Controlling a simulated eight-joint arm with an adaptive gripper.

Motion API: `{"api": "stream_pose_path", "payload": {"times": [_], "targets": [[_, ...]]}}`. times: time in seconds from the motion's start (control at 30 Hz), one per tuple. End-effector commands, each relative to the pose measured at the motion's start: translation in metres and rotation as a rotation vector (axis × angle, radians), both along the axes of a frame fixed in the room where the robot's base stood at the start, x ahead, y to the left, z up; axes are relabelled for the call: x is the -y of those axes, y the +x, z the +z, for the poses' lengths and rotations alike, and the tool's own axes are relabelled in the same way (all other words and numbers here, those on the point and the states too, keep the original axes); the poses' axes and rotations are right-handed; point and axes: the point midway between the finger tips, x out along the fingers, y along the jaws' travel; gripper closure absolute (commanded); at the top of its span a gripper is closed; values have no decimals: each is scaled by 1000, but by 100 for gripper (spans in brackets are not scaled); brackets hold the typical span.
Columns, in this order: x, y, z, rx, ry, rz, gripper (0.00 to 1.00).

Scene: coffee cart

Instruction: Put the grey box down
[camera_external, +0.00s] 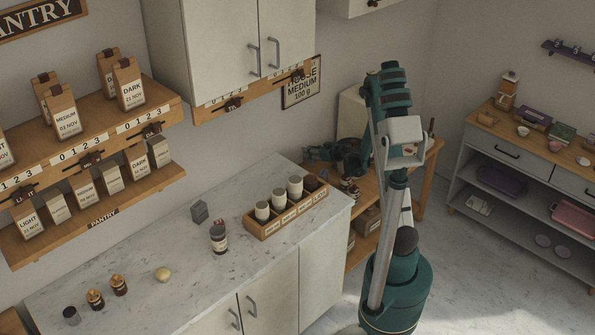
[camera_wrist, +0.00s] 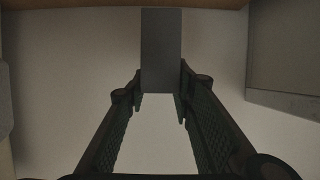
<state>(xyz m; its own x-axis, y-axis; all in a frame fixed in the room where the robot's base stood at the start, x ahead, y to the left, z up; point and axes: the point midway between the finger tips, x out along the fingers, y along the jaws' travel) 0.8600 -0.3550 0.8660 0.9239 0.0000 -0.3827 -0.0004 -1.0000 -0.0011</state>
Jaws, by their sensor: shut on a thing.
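In the wrist view a plain dark grey box (camera_wrist: 161,52) stands between the two finger ends of my gripper (camera_wrist: 160,98). The gripper is shut on it, with one finger along each side. In the external view my gripper (camera_external: 326,153) shows small and dark to the left of my arm, near the wall. The held box cannot be made out there. A separate small grey block (camera_external: 199,212) rests on the marble counter (camera_external: 165,240), away from my gripper.
A wooden rack of jars (camera_external: 285,211) stands at the counter's right end, with a dark jar (camera_external: 218,239) left of it. Small items line the counter's front left. A wall cabinet (camera_external: 232,50) hangs above. A wooden table (camera_external: 427,160) stands behind my arm.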

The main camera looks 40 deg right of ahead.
Motion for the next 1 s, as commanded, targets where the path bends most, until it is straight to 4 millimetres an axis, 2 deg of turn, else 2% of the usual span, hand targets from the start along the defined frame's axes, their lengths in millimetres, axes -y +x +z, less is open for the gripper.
{"api": "stream_pose_path", "payload": {"times": [0.03, 0.2, 0.67, 1.0], "targets": [[0, 0, -8, 0, 0, 0, 88], [0, 0, -20, 0, 0, 0, 88], [0, 0, -24, 0, 0, 0, 88], [0, 0, -53, 0, 0, 0, 88]]}}
